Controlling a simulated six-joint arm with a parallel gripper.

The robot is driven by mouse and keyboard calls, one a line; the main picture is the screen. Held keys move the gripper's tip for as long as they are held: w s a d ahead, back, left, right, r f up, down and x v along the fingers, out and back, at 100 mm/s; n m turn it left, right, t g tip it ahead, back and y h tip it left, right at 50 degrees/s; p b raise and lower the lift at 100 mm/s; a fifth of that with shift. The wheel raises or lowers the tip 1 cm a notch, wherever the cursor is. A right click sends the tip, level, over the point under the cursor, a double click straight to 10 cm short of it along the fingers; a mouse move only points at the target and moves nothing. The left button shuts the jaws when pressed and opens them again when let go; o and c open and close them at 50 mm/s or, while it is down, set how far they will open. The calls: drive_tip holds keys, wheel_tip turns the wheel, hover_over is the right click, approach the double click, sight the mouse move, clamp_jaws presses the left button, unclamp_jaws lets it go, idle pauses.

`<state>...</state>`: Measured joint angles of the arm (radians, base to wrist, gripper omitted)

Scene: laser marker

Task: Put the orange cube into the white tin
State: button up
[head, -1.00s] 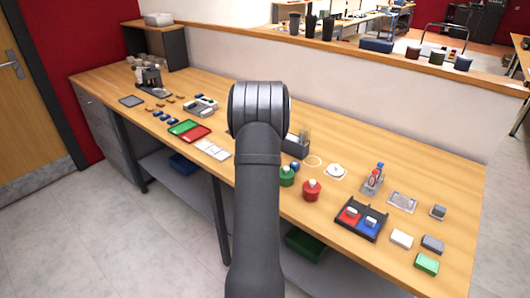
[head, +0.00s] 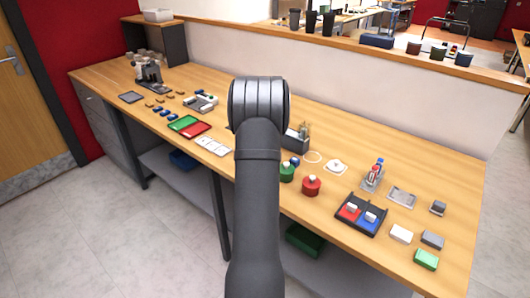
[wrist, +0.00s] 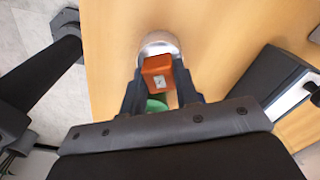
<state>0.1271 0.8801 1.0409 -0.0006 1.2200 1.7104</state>
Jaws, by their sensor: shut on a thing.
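In the wrist view, my gripper (wrist: 161,92) is shut on the orange cube (wrist: 157,66), which has a small pale label with a dark mark on its face. A pale, round, shiny tin (wrist: 158,41), which looks like the white tin, shows just beyond the cube; the cube hides part of it. I cannot tell whether the cube touches the tin or is above its rim. In the head view, my arm hides the gripper, the cube and the tin.
A green item (wrist: 156,104) shows below the cube between the fingers. A dark box (wrist: 275,80) stands to the right in the wrist view. In the head view, a red pot (head: 311,186), a green pot (head: 286,172) and a black tray (head: 343,224) are right of my arm.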

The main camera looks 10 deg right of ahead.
drive_tip(key=shift+f, duration=0.4)
idle(0.8)
drive_tip(key=o, duration=1)
wheel_tip(320, 180, up, 17)
drive_tip(key=shift+r, duration=0.2)
wheel_tip(320, 180, down, 17)
drive_tip(key=shift+f, duration=0.2)
idle(0.4)
